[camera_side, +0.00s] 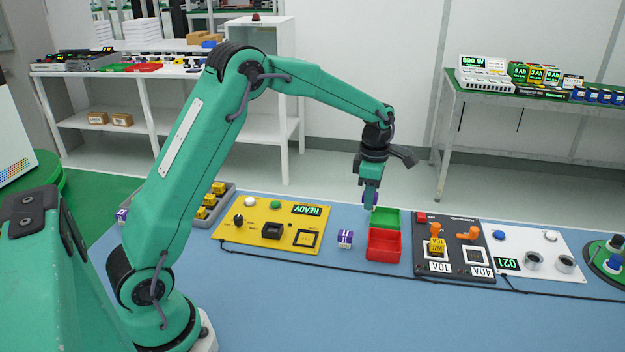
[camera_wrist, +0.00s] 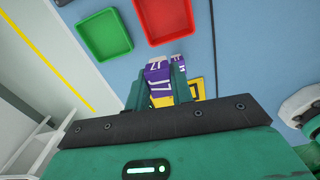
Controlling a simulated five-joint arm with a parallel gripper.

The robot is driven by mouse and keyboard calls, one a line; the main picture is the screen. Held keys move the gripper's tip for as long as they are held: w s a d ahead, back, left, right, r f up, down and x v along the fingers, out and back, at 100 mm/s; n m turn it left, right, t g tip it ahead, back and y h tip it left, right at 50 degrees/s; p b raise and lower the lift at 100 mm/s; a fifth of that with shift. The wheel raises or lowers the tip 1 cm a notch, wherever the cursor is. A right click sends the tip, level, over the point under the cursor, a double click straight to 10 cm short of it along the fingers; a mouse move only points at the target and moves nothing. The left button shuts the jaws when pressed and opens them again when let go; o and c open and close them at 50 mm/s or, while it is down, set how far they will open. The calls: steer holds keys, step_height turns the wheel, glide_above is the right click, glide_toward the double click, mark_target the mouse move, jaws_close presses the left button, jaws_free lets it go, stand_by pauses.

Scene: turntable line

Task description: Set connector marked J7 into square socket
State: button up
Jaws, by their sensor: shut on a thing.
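My gripper (camera_side: 370,196) is shut on a purple and white connector (camera_wrist: 158,72), held above the table near the green tray. Its mark looks like J7, turned round, in the wrist view; the fingers (camera_wrist: 159,92) cover its sides. In the side view only a bit of its purple shows. A second purple connector (camera_side: 345,239) stands on the blue table beside the yellow panel (camera_side: 232,229); it also shows behind the held one in the wrist view (camera_wrist: 181,59). The yellow panel carries a black-framed square socket (camera_side: 307,239) and a black block with a recess (camera_side: 272,230).
A green tray (camera_side: 398,216) and a red tray (camera_side: 370,250) sit right of the loose connector. A black panel (camera_side: 428,267) with orange parts and a white panel (camera_side: 545,268) lie further right. A grey tray (camera_side: 228,190) holds yellow parts. The table's front is clear.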

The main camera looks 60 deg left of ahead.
steer(key=s+a+f+n, duration=0.1)
steer(key=s+a+f, duration=0.1)
steer(key=s+a, duration=1.3)
steer(key=s, duration=0.4)
steer(key=shift+a, duration=0.2)
steer(key=shift+f, duration=0.2)
steer(key=shift+f, duration=2.2)
steer(key=shift+f, duration=1.1)
steer(key=o, duration=1)
